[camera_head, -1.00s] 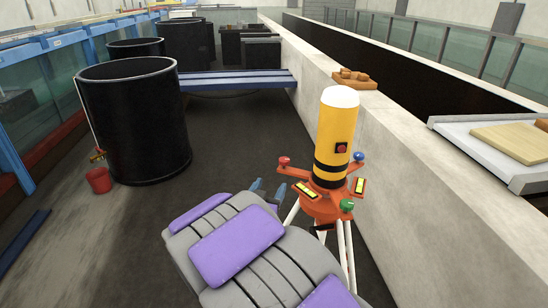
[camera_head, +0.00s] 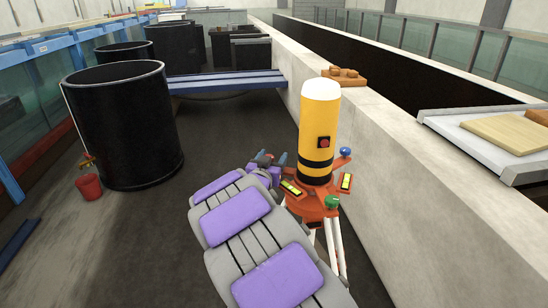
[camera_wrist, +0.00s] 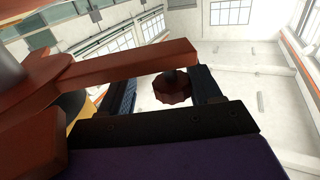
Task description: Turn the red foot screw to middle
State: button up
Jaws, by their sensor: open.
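A yellow instrument (camera_head: 320,120) with a white cap stands upright on an orange base (camera_head: 312,205) with white legs. The base has a blue screw (camera_head: 346,152) and a green screw (camera_head: 332,202). My gripper (camera_head: 271,158) is at the base's left side, where the red foot screw is mostly hidden in the head view. In the wrist view, the dark red, ridged red foot screw (camera_wrist: 172,88) shows between the two open fingers of my gripper (camera_wrist: 165,88). An orange arm of the base (camera_wrist: 130,65) runs above it. I see no clear contact.
Yellow level vials (camera_head: 291,187) sit on the base. A pale wall (camera_head: 390,170) stands close on the right. Black tanks (camera_head: 120,125) and a red bucket (camera_head: 89,187) stand left. A blue beam (camera_head: 230,82) crosses behind.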

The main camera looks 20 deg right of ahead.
jog(key=shift+w+d, duration=0.15)
jog(key=shift+w, duration=0.25)
jog(key=shift+w+a+r, duration=0.15)
jog(key=shift+w+a, duration=0.1)
jog(key=shift+a, duration=0.2)
jog(key=shift+w+a+r, duration=0.1)
jog(key=shift+w+a, duration=0.1)
jog(key=shift+a, duration=0.25)
jog(key=shift+d+f, duration=0.1)
jog(key=shift+d, duration=0.55)
jog(key=shift+d+f, duration=0.1)
jog(key=shift+d, duration=0.35)
jog(key=c, duration=0.3)
jog(key=shift+w+a, duration=0.1)
jog(key=shift+a, duration=0.2)
jog(key=c, duration=0.3)
jog(key=shift+a, duration=0.3)
jog(key=c, duration=0.3)
jog(key=shift+c, duration=0.7)
jog(key=shift+d+r, duration=0.2)
